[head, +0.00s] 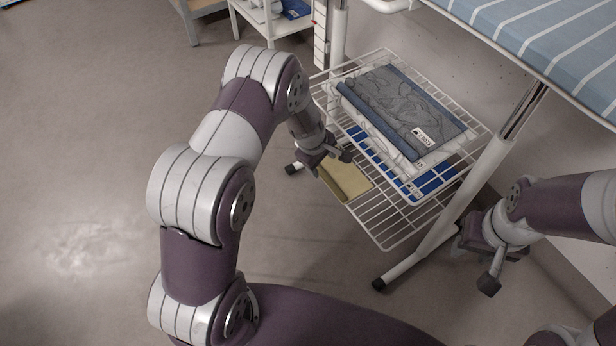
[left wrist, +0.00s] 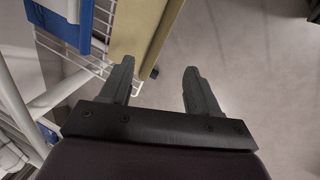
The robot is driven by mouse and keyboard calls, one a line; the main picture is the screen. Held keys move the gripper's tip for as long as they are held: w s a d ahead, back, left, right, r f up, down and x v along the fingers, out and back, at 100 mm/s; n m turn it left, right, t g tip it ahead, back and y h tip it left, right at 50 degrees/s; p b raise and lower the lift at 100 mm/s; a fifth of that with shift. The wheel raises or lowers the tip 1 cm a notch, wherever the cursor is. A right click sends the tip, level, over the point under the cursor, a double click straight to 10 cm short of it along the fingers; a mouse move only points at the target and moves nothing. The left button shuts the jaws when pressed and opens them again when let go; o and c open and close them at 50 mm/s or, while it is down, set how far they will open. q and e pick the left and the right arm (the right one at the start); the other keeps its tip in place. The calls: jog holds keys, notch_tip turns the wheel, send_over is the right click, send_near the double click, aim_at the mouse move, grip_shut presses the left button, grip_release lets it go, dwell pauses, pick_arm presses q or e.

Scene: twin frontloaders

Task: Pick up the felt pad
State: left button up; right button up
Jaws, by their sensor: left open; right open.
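The felt pad looks like a flat yellow-beige slab (head: 345,178). It lies on the white wire shelf (head: 384,240) at its left edge, beside a stack of folded cloth. My left gripper (head: 331,160) is open at the pad's far end in the head view and hides part of it. In the left wrist view the pad (left wrist: 138,32) lies beyond the left-hand finger, its darker side edge facing the gap. The open fingers (left wrist: 157,85) hold nothing; I cannot tell whether one touches the pad. My right gripper (head: 478,265) is open and empty, right of the stand's leg.
White posts (head: 465,195) and a striped blue top (head: 550,35) bound the right side. A white side table (head: 275,25) stands behind. The floor at left is clear.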

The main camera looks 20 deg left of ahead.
pick_arm(q)
jog(key=b, duration=0.4)
send_over(328, 180)
jog(key=s, duration=0.2)
notch_tip(328, 180, down, 8)
jog(key=r, duration=0.1)
jog(key=b+x, duration=0.2)
jog(key=a+b+x, duration=0.1)
jog(key=x, duration=0.2)
jog(key=shift+b, duration=0.4)
jog(key=shift+w+f, duration=0.25)
jog(key=shift+r, duration=0.2)
grip_shut()
